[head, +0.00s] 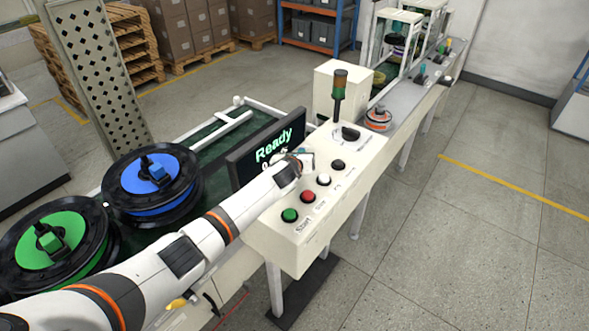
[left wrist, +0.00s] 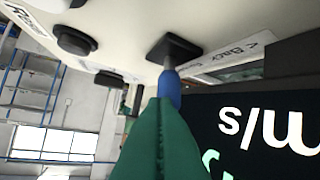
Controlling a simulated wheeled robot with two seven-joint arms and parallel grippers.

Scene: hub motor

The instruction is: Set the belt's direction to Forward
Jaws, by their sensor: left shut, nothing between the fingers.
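The cream control panel (head: 262,227) carries a row of buttons and a dark display (head: 268,150) that reads "Ready". My left gripper (head: 304,160) is over the panel's edge beside the display and hides what lies under it. In the left wrist view, a switch with a black square base (left wrist: 182,50) and a blue-ended lever (left wrist: 169,88) stands beside a label reading "Back"; the rest of the label is hidden. The green shut fingers (left wrist: 162,122) line up with the lever and overlap it. Contact cannot be told. My right gripper is out of view.
A green button (head: 289,215), a red button (head: 308,196), a white button (head: 323,180) and a black one (head: 338,165) line the panel. A signal lamp (head: 339,85) rises behind. Blue (head: 152,180) and green (head: 48,240) spools are at left. Floor at right is clear.

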